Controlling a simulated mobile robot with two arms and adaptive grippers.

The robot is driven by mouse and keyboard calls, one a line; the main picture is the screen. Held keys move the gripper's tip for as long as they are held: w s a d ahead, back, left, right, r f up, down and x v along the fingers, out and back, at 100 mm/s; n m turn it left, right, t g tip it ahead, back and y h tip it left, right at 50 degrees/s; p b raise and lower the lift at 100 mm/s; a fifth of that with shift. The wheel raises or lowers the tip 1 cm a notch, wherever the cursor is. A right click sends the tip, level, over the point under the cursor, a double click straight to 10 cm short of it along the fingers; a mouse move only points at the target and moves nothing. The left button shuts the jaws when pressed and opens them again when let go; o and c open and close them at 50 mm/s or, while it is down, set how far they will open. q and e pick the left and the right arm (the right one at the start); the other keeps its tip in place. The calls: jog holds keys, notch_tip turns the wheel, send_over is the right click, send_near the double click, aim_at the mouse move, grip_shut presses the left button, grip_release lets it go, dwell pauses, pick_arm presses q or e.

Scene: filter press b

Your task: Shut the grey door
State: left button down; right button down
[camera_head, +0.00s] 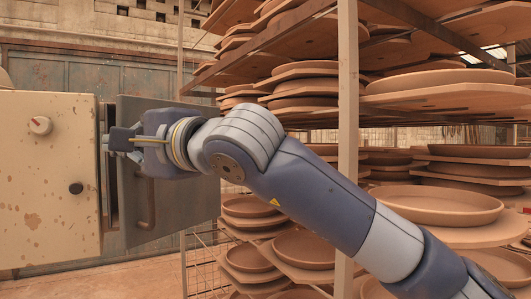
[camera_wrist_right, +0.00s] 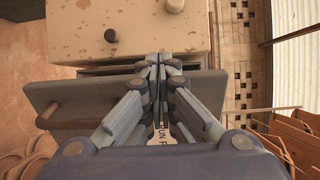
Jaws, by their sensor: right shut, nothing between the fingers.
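The grey door (camera_head: 181,210) is a flat dark panel beside a cream, stained cabinet (camera_head: 50,200) in the head view. Its bar handle (camera_head: 149,212) is at its lower left. A dark gap shows between door and cabinet. In the right wrist view the door (camera_wrist_right: 90,95) lies just below the cabinet (camera_wrist_right: 100,30), with the handle (camera_wrist_right: 48,116) at left. My right gripper (camera_head: 108,141) is shut and empty, its tips (camera_wrist_right: 158,60) by the gap between cabinet and door. Whether they touch the door I cannot tell. My left gripper is not in view.
A tall rack (camera_head: 347,120) with several shelves of clay dishes (camera_head: 442,204) stands close on the right, behind my right arm. The cabinet front carries a red-marked knob (camera_head: 40,125) and a dark knob (camera_head: 76,188). Bare floor (camera_head: 90,285) shows below the cabinet.

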jog(key=p, duration=0.4)
send_near(92, 140)
jog(key=x, duration=0.5)
jog(key=shift+s+a, duration=0.15)
jog(key=shift+w+a+f+p, duration=0.1)
jog(key=shift+w+a+p, duration=0.25)
jog(key=shift+w, duration=0.15)
jog(key=shift+d, duration=0.15)
jog(key=shift+s+d, duration=0.2)
jog(key=shift+d, duration=0.05)
jog(key=v, duration=1.1)
jog(key=shift+s, duration=0.15)
